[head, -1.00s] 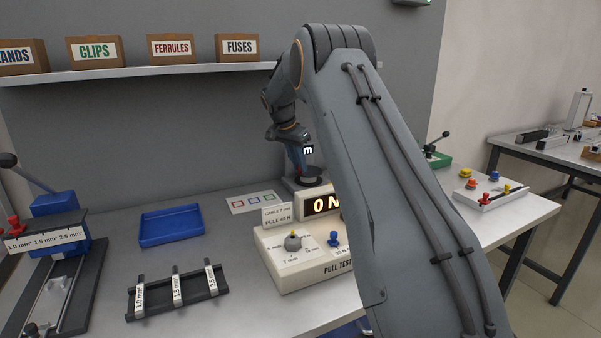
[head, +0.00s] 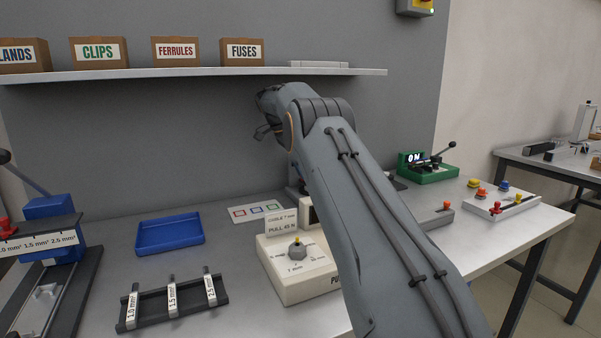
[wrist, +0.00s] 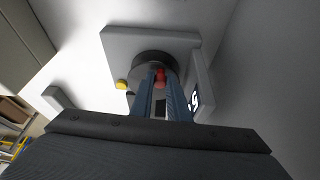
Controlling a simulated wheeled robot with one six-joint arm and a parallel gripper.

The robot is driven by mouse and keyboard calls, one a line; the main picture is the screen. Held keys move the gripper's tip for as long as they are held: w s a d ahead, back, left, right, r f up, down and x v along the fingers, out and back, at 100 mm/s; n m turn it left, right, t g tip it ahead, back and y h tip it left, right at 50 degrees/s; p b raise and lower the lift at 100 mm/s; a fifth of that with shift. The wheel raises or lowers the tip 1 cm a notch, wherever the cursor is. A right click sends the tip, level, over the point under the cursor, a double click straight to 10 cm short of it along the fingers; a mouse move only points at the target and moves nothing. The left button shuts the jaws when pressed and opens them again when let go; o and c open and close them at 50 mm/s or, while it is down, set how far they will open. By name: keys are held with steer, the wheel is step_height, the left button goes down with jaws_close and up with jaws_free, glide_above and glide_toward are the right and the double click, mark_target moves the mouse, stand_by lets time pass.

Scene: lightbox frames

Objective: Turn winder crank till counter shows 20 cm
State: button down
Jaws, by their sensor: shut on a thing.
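The winder (wrist: 120,45) shows in the wrist view as a grey base with a dark round drum (wrist: 150,57). A red crank knob (wrist: 160,72) stands at the drum. My gripper (wrist: 161,80) has its two blue fingers closed around this knob. The counter (wrist: 195,99) is edge-on at the right of the fingers; part of a lit white figure shows, but I cannot read the value. In the head view my arm covers nearly all of the winder, its counter and my fingertips.
The pull tester (head: 290,285) stands in front, partly behind my arm. A blue tray (head: 169,232) and a slotted rack (head: 172,300) lie to the left. A green device (head: 428,172) reading ON and a white box (head: 510,208) with coloured knobs stand right. A shelf (head: 190,73) runs above.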

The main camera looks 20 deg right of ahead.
stand_by(0.3)
steer(key=c, duration=1.7)
jaws_free()
steer(key=shift+a+r, duration=0.2)
steer(key=shift+r, duration=0.35)
steer(key=a, duration=0.4)
steer(key=a+r+b, duration=0.1)
steer(key=a, duration=0.7)
steer(key=shift+w+a+r+b, duration=0.3)
steer(key=shift+a+r, duration=0.05)
